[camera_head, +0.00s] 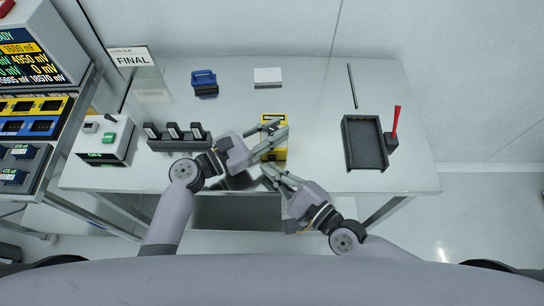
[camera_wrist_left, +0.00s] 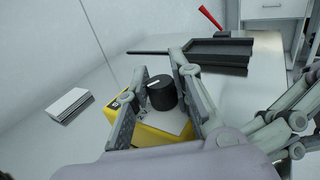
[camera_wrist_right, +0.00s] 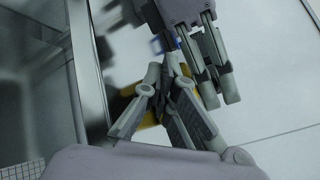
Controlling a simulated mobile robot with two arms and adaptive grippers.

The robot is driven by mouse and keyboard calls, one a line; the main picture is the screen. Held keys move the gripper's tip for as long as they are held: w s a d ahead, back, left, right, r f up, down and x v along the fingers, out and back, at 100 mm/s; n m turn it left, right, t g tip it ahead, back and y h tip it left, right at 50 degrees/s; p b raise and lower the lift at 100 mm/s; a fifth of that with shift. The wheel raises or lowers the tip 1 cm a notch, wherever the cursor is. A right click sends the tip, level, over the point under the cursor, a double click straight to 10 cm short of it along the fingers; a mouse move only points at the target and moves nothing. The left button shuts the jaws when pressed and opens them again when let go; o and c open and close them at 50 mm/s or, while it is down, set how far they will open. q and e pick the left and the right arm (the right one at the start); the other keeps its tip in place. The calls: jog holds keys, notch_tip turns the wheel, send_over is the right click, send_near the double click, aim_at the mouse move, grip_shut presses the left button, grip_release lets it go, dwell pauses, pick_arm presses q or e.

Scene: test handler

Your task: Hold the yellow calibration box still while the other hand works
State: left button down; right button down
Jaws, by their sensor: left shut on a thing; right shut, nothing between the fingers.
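The yellow calibration box (camera_head: 278,154) stands near the middle of the table. In the left wrist view the box (camera_wrist_left: 148,138) has a black knob (camera_wrist_left: 162,95) with a white mark on its light top. My left gripper (camera_head: 279,131) comes from the left and is shut on the box, with one finger on each side and the knob between them; they also show in the left wrist view (camera_wrist_left: 159,70). My right gripper (camera_head: 266,170) is shut and empty, just in front of the box. In the right wrist view parts of the yellow box (camera_wrist_right: 208,92) show behind its fingers.
A black tray (camera_head: 348,152) and a red-handled lever (camera_head: 396,122) stand at right. A black rack (camera_head: 180,144) with several modules, a switch box (camera_head: 104,140) and a FINAL sign (camera_head: 131,60) are at left. A blue item (camera_head: 204,80) and white block (camera_head: 268,77) lie behind.

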jog(key=shift+w, duration=0.5)
dwell(0.6)
pick_arm(q)
jog(key=shift+s, duration=0.15)
pick_arm(e)
jog(key=shift+w+d+r, duration=0.1)
jog(key=shift+w, duration=0.05)
dwell(0.3)
pick_arm(q)
jog(key=shift+w, duration=0.2)
pick_arm(e)
jog(key=shift+s, duration=0.45)
pick_arm(q)
jog(key=shift+s, duration=0.1)
pick_arm(e)
jog(key=shift+s, duration=0.3)
jog(key=shift+s, duration=2.55)
pick_arm(q)
jog(key=c, duration=1.3)
grip_release()
